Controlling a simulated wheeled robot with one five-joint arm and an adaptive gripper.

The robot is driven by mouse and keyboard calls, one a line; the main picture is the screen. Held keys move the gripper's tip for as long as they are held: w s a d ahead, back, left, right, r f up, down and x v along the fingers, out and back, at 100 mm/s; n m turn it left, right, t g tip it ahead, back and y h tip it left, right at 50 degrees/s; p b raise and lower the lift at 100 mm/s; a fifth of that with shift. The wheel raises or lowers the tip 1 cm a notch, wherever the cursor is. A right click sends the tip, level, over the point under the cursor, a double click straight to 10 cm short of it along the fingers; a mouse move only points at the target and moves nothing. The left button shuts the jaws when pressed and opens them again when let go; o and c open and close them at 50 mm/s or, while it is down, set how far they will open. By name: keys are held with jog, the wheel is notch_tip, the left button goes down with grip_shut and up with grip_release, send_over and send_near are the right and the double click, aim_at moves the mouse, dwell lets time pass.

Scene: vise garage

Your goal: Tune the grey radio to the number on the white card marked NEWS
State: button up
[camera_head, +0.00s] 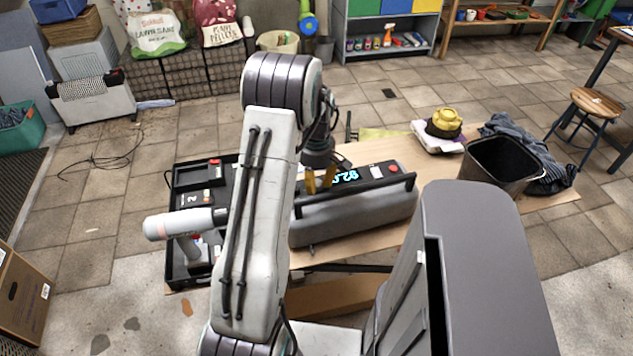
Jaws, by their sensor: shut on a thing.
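The grey radio (352,216) lies on the wooden table, with a dark top panel and a black carrying handle. Its lit blue display (345,176) seems to start with 92; the last digit is hard to read beside my gripper. My gripper (320,181) reaches down with its yellow fingers at the panel, left of the display. It is shut on what appears to be the radio's knob, mostly hidden between the fingers. I cannot make out a white card marked NEWS.
A black tray (182,268) with a battery-like block and a white cylindrical tool (180,223) stands left of my arm. A yellow object (444,122) sits on a white stack behind right.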

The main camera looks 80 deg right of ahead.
jog(key=shift+m, duration=0.4)
grip_shut()
jog(key=m+b, duration=0.1)
jog(key=m, duration=0.3)
jog(key=shift+f, duration=0.15)
jog(key=m+b, duration=0.1)
jog(key=m, duration=0.5)
jog(key=m+b, duration=0.1)
jog(key=m, duration=0.4)
jog(key=shift+m, duration=0.4)
jog(key=shift+a+m, duration=0.1)
jog(key=shift+m, duration=2.4)
jog(key=o, duration=1.1)
grip_release()
